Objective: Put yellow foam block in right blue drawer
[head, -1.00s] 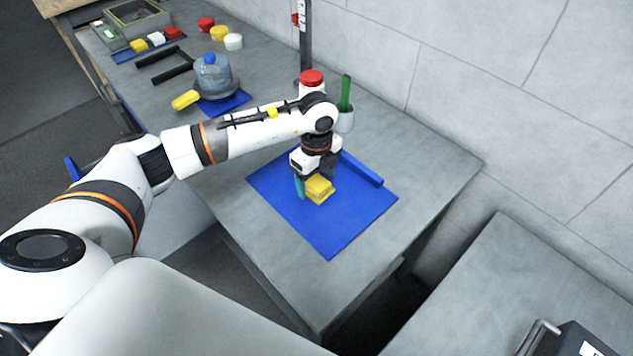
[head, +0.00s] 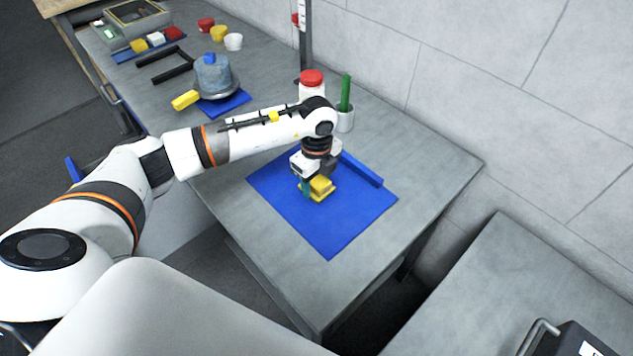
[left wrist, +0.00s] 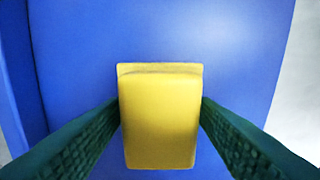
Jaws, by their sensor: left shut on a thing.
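The yellow foam block (head: 323,185) is on the blue mat (head: 335,230) on the grey table, seen in the head view. In the left wrist view, the block (left wrist: 160,120) lies between the two dark green fingers, with a paler yellow edge showing behind its far end. My left gripper (head: 315,187) points down and is shut on the block; its fingers (left wrist: 160,115) press the block's two sides. The block is low over or on the mat; I cannot tell which. I cannot make out a right blue drawer. My right gripper is not in view.
A blue bar (head: 362,169) lies along the mat's far edge. Behind my arm stand a red-lidded white jar (head: 312,82) and a grey cup (head: 345,120) holding a green stick. A bluish domed device (head: 212,75) stands farther left. The table's near right corner is bare.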

